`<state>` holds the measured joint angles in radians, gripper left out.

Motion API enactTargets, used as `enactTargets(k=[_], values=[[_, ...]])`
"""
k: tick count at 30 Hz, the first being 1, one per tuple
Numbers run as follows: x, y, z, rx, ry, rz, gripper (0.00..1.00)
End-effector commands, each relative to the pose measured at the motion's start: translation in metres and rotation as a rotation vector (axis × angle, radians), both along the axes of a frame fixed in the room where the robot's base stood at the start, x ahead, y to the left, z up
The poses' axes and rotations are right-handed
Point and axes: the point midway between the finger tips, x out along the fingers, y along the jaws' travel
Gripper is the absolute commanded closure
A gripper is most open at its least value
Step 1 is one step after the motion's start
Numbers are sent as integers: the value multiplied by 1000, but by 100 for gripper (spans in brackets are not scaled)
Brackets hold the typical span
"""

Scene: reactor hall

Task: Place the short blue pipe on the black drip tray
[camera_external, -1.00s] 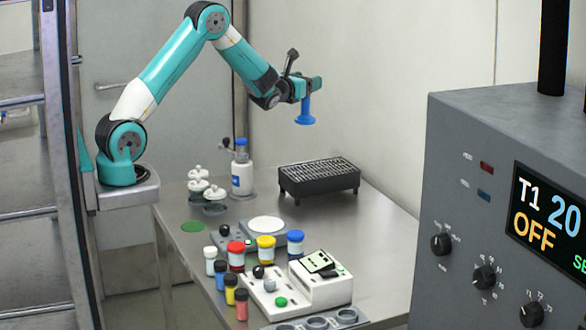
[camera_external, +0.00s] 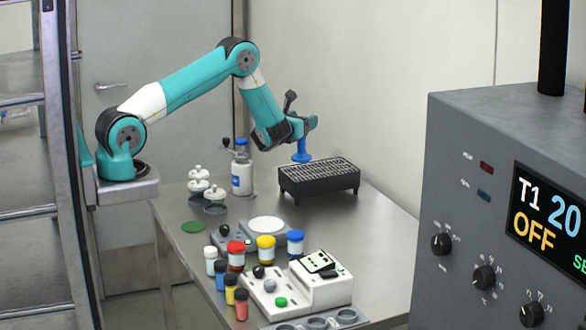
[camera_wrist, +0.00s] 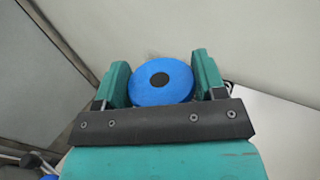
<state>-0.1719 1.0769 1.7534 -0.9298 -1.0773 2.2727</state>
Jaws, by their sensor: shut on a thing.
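The short blue pipe (camera_external: 302,150) is upright in my gripper (camera_external: 303,128), with its wide flange at the bottom. In the wrist view its round blue end with a dark hole (camera_wrist: 160,80) sits between the two green fingers of my gripper (camera_wrist: 162,82). The black drip tray (camera_external: 320,187) stands on the steel table with a grey slatted grate on top. The pipe's flange appears just above the tray's back left part. From this angle I cannot tell whether it touches the grate.
A white bottle with a blue cap (camera_external: 241,172) stands left of the tray on the table (camera_external: 375,235). The table right of the tray is clear.

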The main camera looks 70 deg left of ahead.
Motion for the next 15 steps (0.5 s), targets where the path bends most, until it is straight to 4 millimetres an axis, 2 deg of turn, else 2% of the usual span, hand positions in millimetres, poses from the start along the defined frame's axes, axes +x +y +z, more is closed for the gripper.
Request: enactTargets(k=[9, 15], values=[[0, 0, -37, 2, 0, -1, 93], [0, 0, -38, 2, -3, -1, 93]])
